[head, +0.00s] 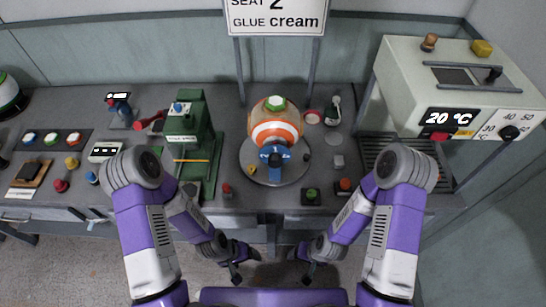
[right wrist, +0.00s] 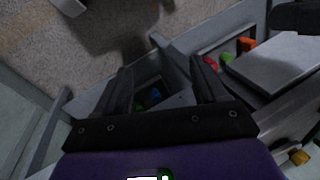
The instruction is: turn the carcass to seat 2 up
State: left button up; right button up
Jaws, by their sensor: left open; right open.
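The carcass (head: 275,132) is an orange and white striped ball on a round grey plate (head: 252,170) at the middle of the bench. A green and white disc (head: 275,103) shows on its top, and a blue part (head: 275,155) is at its front. The sign (head: 278,14) above reads SEAT 2, GLUE cream. My left gripper (head: 243,266) is open and empty, low in front of the bench and well apart from the carcass. My right gripper (head: 300,265) is also open and low in front; its empty fingers show in the right wrist view (right wrist: 163,88).
A green press (head: 190,140) stands left of the carcass. An oven-like box (head: 450,90) with a 20 °C display stands at the right. Buttons (head: 311,195) sit on the front edge.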

pick_arm(q)
jog(key=shift+o, duration=0.2)
jog(key=shift+s+r, duration=0.15)
jog(key=shift+s, duration=0.1)
pick_arm(e)
jog(key=n+t+h+p, duration=0.1)
jog(key=n+t+h, duration=0.2)
jog(key=t, duration=1.4)
send_near(275, 164)
jog(key=w, duration=0.3)
pick_arm(q)
jog(key=shift+r+p, duration=0.5)
jog(key=shift+r, duration=0.4)
pick_arm(e)
jog(key=w, duration=0.6)
jog(key=shift+w+a, duration=0.1)
jog(key=shift+w, duration=0.3)
grip_shut()
